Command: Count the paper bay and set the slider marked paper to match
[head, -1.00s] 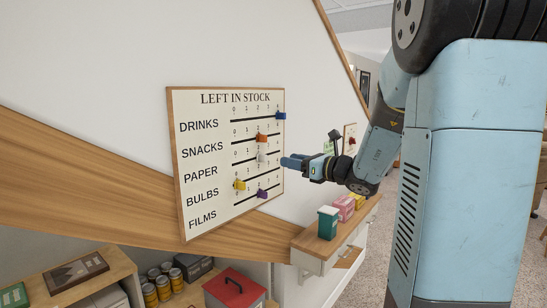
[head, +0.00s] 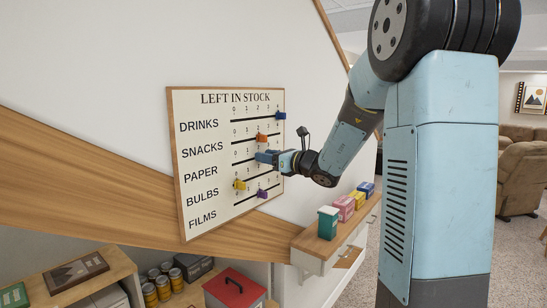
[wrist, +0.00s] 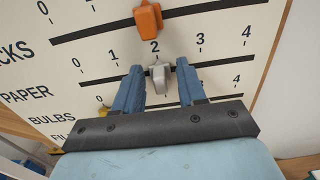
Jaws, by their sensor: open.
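The wooden-framed LEFT IN STOCK board (head: 207,195) hangs on the wall, with a row marked PAPER. The paper slider (wrist: 160,76) is a light grey knob at the 2 mark in the wrist view. My gripper (wrist: 160,65) is open, with one blue finger on each side of the grey knob; a gap shows on both sides. In the head view my gripper (head: 258,157) covers the grey knob. I cannot tell which of the stored goods is the paper bay.
An orange knob (wrist: 148,18) sits just above, at 2 on the snacks row. Blue (head: 280,115), yellow (head: 239,184) and purple (head: 262,193) knobs sit on other rows. Several small boxes stand on a ledge (head: 312,243). Cans (head: 150,295) and a red-lidded box (head: 232,287) are below.

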